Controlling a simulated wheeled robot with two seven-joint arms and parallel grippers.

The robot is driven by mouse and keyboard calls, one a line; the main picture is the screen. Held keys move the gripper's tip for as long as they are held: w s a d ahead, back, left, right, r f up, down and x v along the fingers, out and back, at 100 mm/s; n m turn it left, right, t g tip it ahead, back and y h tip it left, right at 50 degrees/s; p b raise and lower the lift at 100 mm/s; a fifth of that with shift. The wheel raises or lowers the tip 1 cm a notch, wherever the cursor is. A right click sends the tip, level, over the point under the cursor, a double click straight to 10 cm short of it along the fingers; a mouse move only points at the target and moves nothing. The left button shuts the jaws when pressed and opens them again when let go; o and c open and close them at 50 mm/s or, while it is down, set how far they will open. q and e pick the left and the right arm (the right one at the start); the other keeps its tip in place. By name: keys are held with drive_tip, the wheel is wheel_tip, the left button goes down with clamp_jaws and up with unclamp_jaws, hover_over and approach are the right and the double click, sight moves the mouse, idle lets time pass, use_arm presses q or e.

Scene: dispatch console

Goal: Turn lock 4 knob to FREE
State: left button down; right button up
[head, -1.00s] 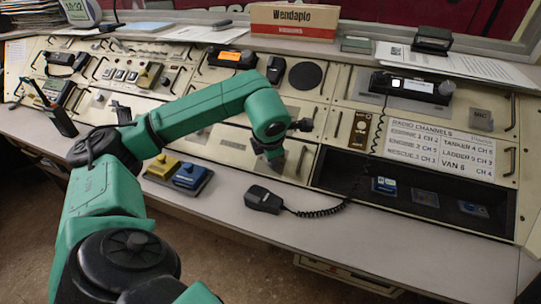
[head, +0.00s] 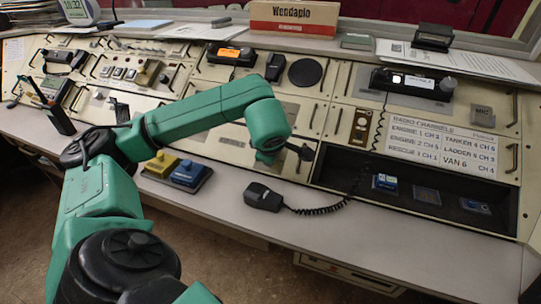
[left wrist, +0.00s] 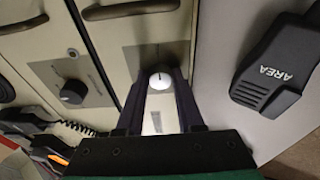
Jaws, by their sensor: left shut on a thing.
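In the left wrist view, a round white-topped knob (left wrist: 161,79) with a short dark mark sits between the two dark fingers of my left gripper (left wrist: 161,84). The gripper is shut on it, at a console panel. I cannot read a lock number or a FREE label there. My right gripper is not in view.
A black knob (left wrist: 73,92) on a grey plate is nearby. A black hand microphone (head: 262,197) with a coiled cord lies on the desk; its AREA label shows in the wrist view. Yellow and blue blocks (head: 175,170) stand left of it. The desk front right is clear.

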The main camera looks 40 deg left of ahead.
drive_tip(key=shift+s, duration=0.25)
use_arm(q)
drive_tip(key=c, duration=0.5)
unclamp_jaws()
drive_tip(key=p+v, duration=0.3)
drive_tip(key=v, duration=1.1)
drive_tip(key=shift+s+d+r+p, duration=0.15)
drive_tip(key=shift+s+r+p, duration=0.1)
drive_tip(key=shift+p, duration=0.15)
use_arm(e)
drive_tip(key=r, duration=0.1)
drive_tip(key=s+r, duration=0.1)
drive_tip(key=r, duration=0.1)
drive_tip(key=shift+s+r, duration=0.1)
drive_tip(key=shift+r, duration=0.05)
use_arm(q)
drive_tip(key=shift+w, duration=0.1)
